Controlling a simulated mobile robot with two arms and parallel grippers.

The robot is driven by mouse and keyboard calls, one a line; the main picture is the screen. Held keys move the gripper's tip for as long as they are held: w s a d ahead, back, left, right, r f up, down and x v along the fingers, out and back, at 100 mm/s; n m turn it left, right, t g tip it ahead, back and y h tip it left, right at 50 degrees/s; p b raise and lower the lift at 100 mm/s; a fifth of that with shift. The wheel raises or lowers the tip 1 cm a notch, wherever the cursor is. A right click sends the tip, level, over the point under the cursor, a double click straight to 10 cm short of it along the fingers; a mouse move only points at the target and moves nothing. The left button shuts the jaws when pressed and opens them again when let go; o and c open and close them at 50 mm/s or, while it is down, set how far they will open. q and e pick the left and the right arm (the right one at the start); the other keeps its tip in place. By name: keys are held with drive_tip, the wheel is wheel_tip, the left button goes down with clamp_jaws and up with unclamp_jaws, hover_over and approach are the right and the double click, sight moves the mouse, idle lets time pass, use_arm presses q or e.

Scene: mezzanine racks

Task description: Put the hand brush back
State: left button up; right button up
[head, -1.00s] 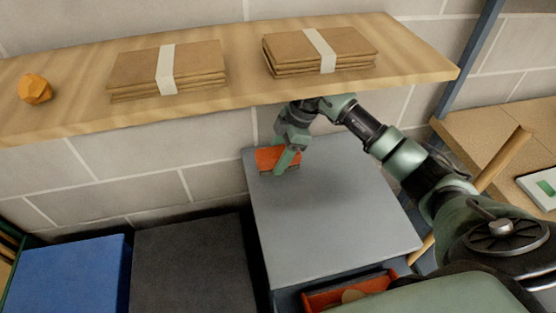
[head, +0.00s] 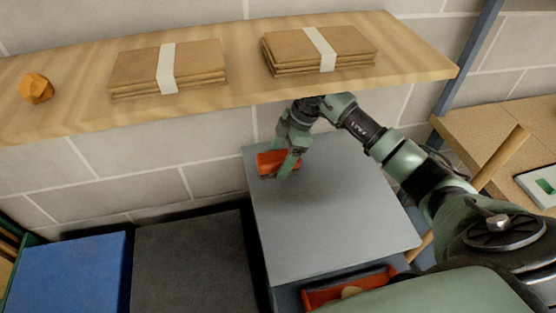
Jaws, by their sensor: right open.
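A small orange-red object (head: 268,163), which may be the hand brush, lies at the back left of the grey cabinet top (head: 330,215), under the wooden shelf. My right gripper (head: 284,168) reaches down over it from the right. The jaws are open, with one green finger in front of the object hiding part of it. The other finger is hard to make out, and I cannot tell whether the fingers touch it. My left gripper is not in view.
The wooden shelf (head: 235,98) above holds two banded cardboard stacks (head: 200,66) (head: 350,45) and an orange lump (head: 37,88). An open orange-red drawer or bin (head: 325,293) is at the cabinet's front. Blue (head: 68,272) and dark (head: 185,265) boxes stand left. Most of the cabinet top is clear.

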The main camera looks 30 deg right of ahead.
sight(281, 155)
drive_tip(key=v, duration=0.3)
drive_tip(key=shift+d+r+b, duration=0.2)
drive_tip(key=shift+b, duration=0.1)
drive_tip(key=s+d+b, duration=0.1)
drive_tip(key=d, duration=0.2)
drive_tip(key=s+d+b, duration=0.1)
drive_tip(key=d, duration=0.3)
drive_tip(key=s+d+b, duration=0.1)
drive_tip(key=d, duration=0.3)
drive_tip(key=shift+r, duration=0.2)
drive_tip(key=shift+s+d, duration=0.1)
drive_tip(key=shift+d, duration=0.25)
